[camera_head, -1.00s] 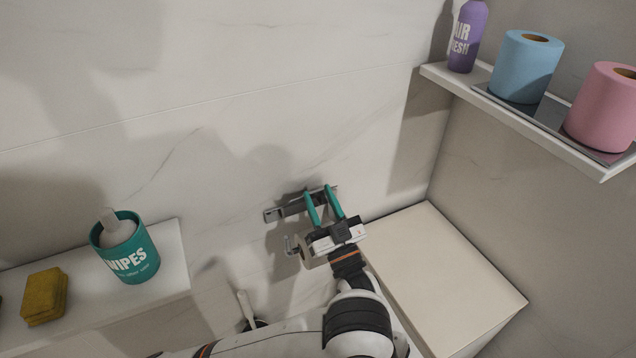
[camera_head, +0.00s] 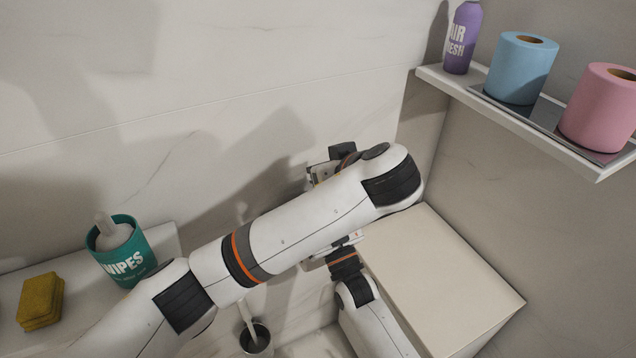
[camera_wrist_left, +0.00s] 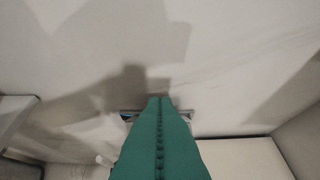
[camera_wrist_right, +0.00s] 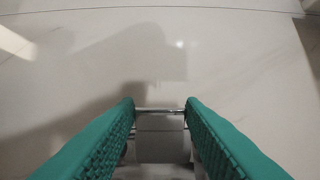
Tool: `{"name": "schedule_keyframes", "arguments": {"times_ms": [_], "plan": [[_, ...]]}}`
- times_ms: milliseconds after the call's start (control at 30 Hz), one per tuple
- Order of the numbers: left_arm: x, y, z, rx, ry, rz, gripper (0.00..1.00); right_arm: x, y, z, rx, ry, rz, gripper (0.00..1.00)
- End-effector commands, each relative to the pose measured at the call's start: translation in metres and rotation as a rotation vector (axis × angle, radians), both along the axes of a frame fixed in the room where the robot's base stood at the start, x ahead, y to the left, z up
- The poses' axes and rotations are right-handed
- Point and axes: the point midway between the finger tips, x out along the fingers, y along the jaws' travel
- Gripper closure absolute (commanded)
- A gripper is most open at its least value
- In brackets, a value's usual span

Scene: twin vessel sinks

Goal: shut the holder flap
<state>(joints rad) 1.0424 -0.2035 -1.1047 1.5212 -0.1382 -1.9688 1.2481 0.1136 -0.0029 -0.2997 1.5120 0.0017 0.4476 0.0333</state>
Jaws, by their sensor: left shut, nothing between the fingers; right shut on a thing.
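The grey metal holder on the wall shows in the left wrist view (camera_wrist_left: 130,116), its ends sticking out on both sides of my left fingertips. In the right wrist view its flap (camera_wrist_right: 163,145), a grey plate with a thin bar along its top edge, lies between the teal fingers of my right gripper (camera_wrist_right: 160,106), which is shut on it. My left gripper (camera_wrist_left: 160,101) is shut and empty, its tips in front of the holder; I cannot tell whether they touch it. In the head view my left arm hides most of the holder and both sets of fingertips.
A white box top (camera_head: 440,270) stands at the right. A shelf (camera_head: 470,88) at upper right holds a purple spray can (camera_head: 462,40), a blue roll (camera_head: 520,70) and a pink roll (camera_head: 597,108). A wipes tub (camera_head: 125,262) and yellow sponge (camera_head: 40,300) sit left; a brush pot (camera_head: 256,340) is below.

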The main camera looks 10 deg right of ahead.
Motion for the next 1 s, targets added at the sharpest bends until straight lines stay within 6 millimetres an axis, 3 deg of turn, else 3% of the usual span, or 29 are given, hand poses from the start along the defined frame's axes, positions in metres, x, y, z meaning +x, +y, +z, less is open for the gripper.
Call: {"name": "schedule_keyframes", "arguments": {"times_ms": [167,533,800,1000], "plan": [[0.018,0.008,-0.011,-0.001,-0.007,0.015,1.0,0.0,0.001,-0.007,-0.006,0.017,0.001,1.0],[0.079,0.028,-0.054,0.0,-0.004,0.013,1.0,0.0,0.001,-0.007,-0.006,0.016,0.001,1.0],[0.053,0.018,-0.075,-0.003,-0.004,0.006,1.0,0.0,0.001,-0.006,-0.006,0.016,0.001,1.0],[0.048,0.017,-0.079,-0.004,-0.004,0.008,1.0,0.0,0.001,-0.006,-0.006,0.016,0.001,1.0]]}}
